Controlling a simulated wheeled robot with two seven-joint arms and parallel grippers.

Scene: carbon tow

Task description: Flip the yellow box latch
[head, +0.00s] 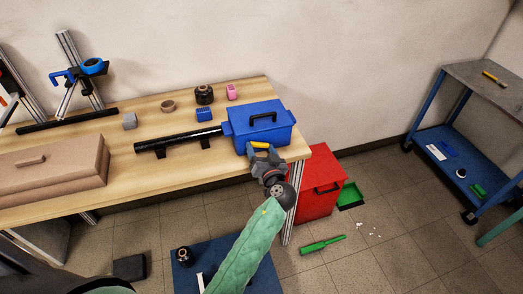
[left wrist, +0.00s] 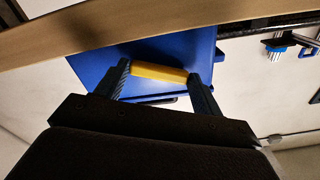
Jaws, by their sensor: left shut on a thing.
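The blue box (head: 262,124) stands at the right end of the wooden table, with a black handle on its closed lid. Its yellow latch (head: 260,145) is on the front side facing me. My left gripper (head: 266,153) is at that front side, its fingers shut on the latch. In the left wrist view the yellow latch (left wrist: 159,73) lies between the two fingertips (left wrist: 162,80), with the blue box (left wrist: 175,48) behind it. The fingers partly hide the latch in the head view. My right gripper is not in view.
A black tube (head: 180,139) lies left of the box on the table (head: 120,190). Several small items sit behind it, and a brown case (head: 50,172) is at the left. A red cabinet (head: 318,188) stands below the table's right end. A blue cart (head: 430,150) is at the far right.

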